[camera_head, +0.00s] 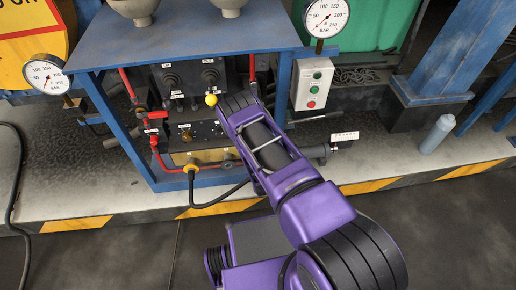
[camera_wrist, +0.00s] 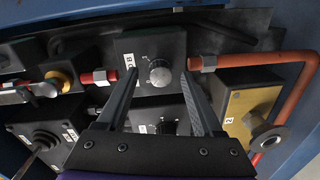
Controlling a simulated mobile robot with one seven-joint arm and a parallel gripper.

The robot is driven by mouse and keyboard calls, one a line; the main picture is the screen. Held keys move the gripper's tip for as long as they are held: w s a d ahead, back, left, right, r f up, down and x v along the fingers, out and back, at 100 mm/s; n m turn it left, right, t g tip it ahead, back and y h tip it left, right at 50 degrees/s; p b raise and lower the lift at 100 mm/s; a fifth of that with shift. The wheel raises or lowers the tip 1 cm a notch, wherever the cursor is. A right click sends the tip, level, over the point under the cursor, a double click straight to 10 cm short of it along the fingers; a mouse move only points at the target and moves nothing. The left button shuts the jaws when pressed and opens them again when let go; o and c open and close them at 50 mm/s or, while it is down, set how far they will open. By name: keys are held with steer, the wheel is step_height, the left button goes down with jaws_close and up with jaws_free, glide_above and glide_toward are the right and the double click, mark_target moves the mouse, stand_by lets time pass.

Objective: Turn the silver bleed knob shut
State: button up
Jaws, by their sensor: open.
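A round silver knob (camera_wrist: 160,73) with a marked dial sits on a dark box in the wrist view. It lies between the two fingertips of my gripper (camera_wrist: 162,68), with a visible gap on each side. The fingers are open and empty, one left and one right of the knob. They do not appear to touch it; the depth between tips and knob is hard to judge. A second, similar knob (camera_wrist: 166,127) shows lower down, partly behind my gripper. In the head view my arm reaches into the blue frame, and its end hides the silver knob.
An orange-red pipe (camera_wrist: 290,57) and a yellow box (camera_wrist: 250,103) with a round fitting are right of the knob. Left is a red-tipped valve (camera_wrist: 43,89). In the head view a white button box (camera_head: 312,84) hangs right of my arm, below a gauge (camera_head: 326,17).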

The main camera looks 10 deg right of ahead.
steer(key=s+a+p, duration=0.1)
steer(key=s, duration=1.5)
steer(key=shift+s+r+p, duration=0.3)
steer(key=shift+r+p, duration=0.05)
steer(key=shift+p, duration=0.05)
steer(key=shift+a+r, duration=0.1)
